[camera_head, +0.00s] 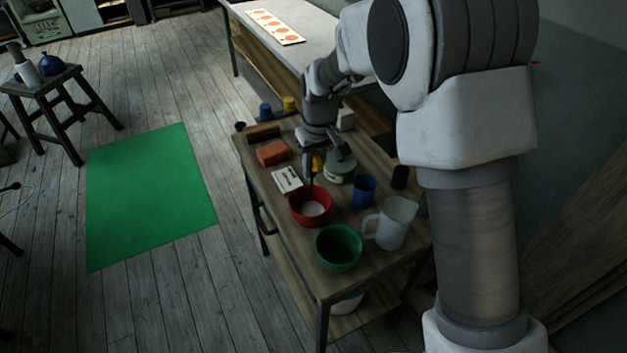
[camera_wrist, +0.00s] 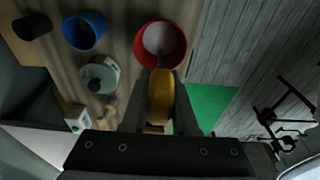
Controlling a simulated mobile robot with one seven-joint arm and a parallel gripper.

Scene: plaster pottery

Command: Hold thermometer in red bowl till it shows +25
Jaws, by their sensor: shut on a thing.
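The red bowl (camera_head: 311,206) stands on the wooden cart, with something pale in its bottom; it also shows at the top of the wrist view (camera_wrist: 178,40). My gripper (camera_head: 312,168) is above the bowl, pointing down. It is shut on a yellow thing (camera_wrist: 160,98), which I take to be the thermometer's body. A yellow part of it shows in the head view (camera_head: 317,162). Its lower end lies over or in the bowl; I cannot tell whether it touches the contents. No reading is legible.
A green bowl (camera_head: 338,247), a white jug (camera_head: 392,224), a blue cup (camera_head: 364,191) and a black cylinder (camera_head: 400,177) stand close by. A white card (camera_head: 287,179) and an orange-brown block (camera_head: 272,153) lie left of the gripper. A pale green round object (camera_head: 339,167) is behind it.

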